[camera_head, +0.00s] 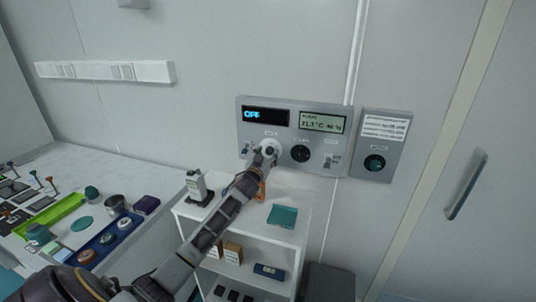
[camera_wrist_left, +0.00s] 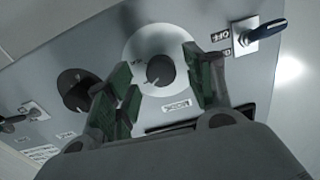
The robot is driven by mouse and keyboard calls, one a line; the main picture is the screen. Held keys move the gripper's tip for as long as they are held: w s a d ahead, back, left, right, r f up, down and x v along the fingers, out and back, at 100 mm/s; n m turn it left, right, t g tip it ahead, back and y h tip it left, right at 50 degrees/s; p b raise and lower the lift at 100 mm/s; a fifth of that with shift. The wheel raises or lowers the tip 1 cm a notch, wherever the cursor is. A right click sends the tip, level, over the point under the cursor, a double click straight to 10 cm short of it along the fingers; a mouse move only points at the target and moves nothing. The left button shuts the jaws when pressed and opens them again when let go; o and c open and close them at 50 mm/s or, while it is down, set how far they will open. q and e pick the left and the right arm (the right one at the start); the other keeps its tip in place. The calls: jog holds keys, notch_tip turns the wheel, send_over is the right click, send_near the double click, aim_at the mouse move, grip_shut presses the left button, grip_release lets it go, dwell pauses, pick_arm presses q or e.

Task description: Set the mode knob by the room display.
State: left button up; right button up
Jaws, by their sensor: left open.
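The mode knob (camera_wrist_left: 160,70) is a small dark round knob on a white dial plate. In the head view its white dial (camera_head: 270,145) sits on the grey wall panel (camera_head: 314,163), partly hidden by my gripper. The room display (camera_head: 322,123), a greenish screen at the panel's upper right, reads about 21.3 °C and 46 %. My left gripper (camera_head: 264,156) is at the dial. In the left wrist view its open green-padded fingers (camera_wrist_left: 163,85) stand on either side of the knob, with a visible gap to it. My right gripper is out of view.
A dark display (camera_head: 265,116) reads OFF in blue. A black knob (camera_head: 300,154) and toggle switches (camera_head: 333,158) flank the dial. A separate panel (camera_head: 384,144) with another dark knob is to the right. A white shelf cart (camera_head: 292,238) stands below; a crowded bench is left.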

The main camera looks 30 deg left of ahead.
pick_arm(q)
jog(key=shift+w+a, duration=0.2)
jog(key=shift+w, duration=0.5)
jog(key=shift+c, duration=0.4)
jog(key=c, duration=0.9)
jog(key=shift+c, duration=0.2)
